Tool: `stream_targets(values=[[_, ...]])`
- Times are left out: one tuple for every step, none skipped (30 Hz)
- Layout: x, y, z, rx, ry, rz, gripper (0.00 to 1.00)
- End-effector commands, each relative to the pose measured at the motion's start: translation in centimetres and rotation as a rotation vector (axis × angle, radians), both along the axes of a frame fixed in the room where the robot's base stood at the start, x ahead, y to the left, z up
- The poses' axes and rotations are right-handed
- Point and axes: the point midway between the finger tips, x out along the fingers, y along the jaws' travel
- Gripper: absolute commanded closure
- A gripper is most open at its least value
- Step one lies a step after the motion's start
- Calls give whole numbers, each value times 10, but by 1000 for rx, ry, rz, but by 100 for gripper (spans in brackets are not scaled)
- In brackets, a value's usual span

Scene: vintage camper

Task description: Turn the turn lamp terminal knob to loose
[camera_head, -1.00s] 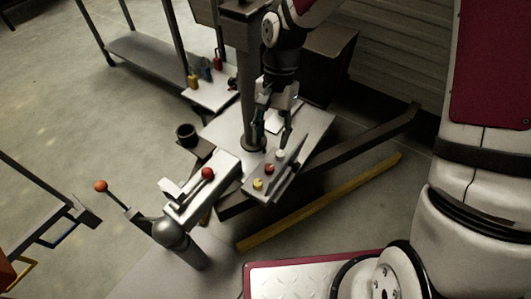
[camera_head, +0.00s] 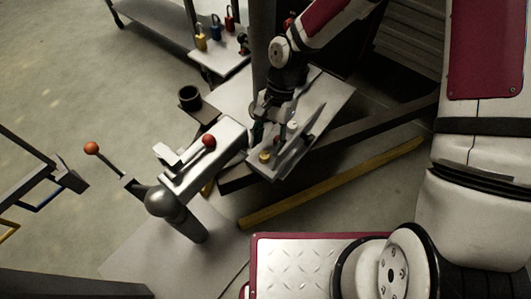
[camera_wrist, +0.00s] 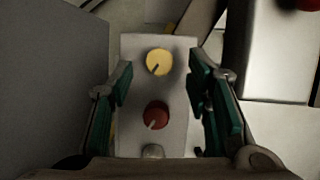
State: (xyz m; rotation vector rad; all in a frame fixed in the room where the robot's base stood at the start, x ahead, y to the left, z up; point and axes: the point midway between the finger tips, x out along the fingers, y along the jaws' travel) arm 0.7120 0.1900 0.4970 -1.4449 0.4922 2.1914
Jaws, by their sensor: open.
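The pictures show no readable labels, so I cannot tell which is the turn lamp knob. My gripper (camera_wrist: 163,85) is open and empty. Its green-padded fingers stand on either side of the plate, tips roughly between yellow and red. No contact shows.
A black cup (camera_head: 189,98) and an orange-tipped lever (camera_head: 91,148) stand farther left.

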Motion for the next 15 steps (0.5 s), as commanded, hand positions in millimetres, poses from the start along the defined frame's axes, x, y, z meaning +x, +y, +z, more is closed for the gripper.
stream_targets(values=[[-4, 2, -10, 1, 3, 2, 55], [-5, 2, -13, 0, 4, 1, 55], [-6, 3, -17, 0, 1, 0, 55], [-7, 4, -19, 0, 1, 1, 55], [-8, 4, -22, 1, 1, 1, 55], [-9, 5, -24, 1, 1, 0, 55], [-9, 5, -25, 1, 1, 0, 55], [-10, 5, -26, 0, 1, -1, 55], [-10, 5, -27, 0, 1, -1, 55], [-10, 5, -28, 0, 1, -1, 55], [-10, 6, -28, 0, 1, -1, 55], [-10, 6, -28, 0, 1, -1, 55], [-10, 6, -28, 0, 1, -1, 55], [-10, 6, -28, 0, 1, -1, 55], [-10, 6, -28, 0, 1, -1, 55]])
